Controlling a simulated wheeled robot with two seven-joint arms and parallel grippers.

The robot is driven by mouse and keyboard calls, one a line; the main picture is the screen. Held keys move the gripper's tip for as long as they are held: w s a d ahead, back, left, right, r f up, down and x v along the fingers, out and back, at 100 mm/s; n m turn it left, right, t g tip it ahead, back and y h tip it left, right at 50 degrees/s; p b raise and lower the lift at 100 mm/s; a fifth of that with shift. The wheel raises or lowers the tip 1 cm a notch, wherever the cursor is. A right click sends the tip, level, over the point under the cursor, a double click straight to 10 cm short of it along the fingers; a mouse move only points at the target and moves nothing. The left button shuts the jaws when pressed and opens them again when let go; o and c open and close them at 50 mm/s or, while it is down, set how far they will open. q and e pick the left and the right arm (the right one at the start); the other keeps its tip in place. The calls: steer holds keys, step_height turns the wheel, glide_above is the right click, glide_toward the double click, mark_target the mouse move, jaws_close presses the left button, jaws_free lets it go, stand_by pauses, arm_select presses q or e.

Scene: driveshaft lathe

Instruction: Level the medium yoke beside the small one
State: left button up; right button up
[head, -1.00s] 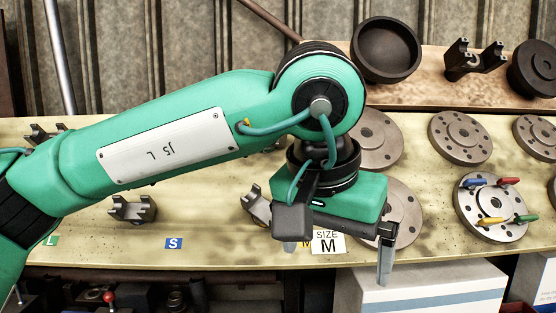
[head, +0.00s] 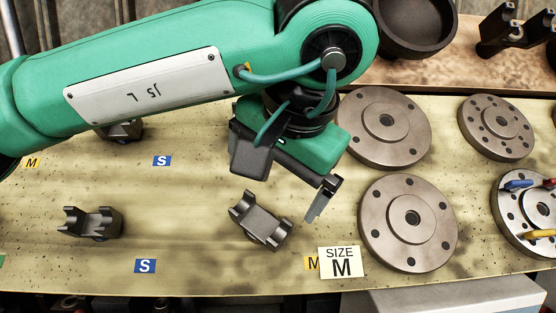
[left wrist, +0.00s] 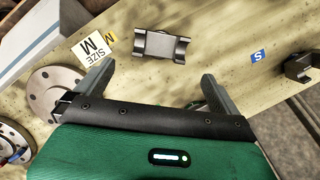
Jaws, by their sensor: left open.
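A dark grey yoke, the medium one by the yellow M tag (head: 312,262), is the yoke (head: 260,220) lying turned at a slant on the bench in the head view. It also shows in the left wrist view (left wrist: 162,45), beyond the fingertips. The small yoke (head: 90,222) sits to its left, roughly square to the bench edge, near the blue S tag (head: 145,266). It shows partly at the wrist view's right edge (left wrist: 300,66). My left gripper (head: 285,195) is open and empty, above and behind the medium yoke. One finger is hidden in the head view. My right gripper is not in view.
The SIZE M card (head: 341,263) stands at the front edge. Flanged discs (head: 408,245) lie to the right. Another yoke (head: 120,130) sits behind, partly under my arm. The bench between the two front yokes is clear. A wooden shelf (head: 440,75) holds dark parts behind.

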arm_select(q)
steer(key=p, duration=0.2)
glide_toward(261, 224)
steer(key=x, duration=0.2)
steer(key=shift+w+a+f, duration=0.15)
steer(key=shift+w+f, duration=0.05)
steer(key=p+x, duration=0.1)
steer(key=x, duration=0.4)
steer(key=shift+w+f, duration=0.1)
steer(key=shift+f, duration=0.05)
steer(key=shift+w+f, duration=0.25)
steer(key=shift+f, duration=0.3)
steer(key=shift+c, duration=1.1)
steer(key=c, duration=1.1)
steer(key=o, duration=0.7)
steer(key=c, duration=1.3)
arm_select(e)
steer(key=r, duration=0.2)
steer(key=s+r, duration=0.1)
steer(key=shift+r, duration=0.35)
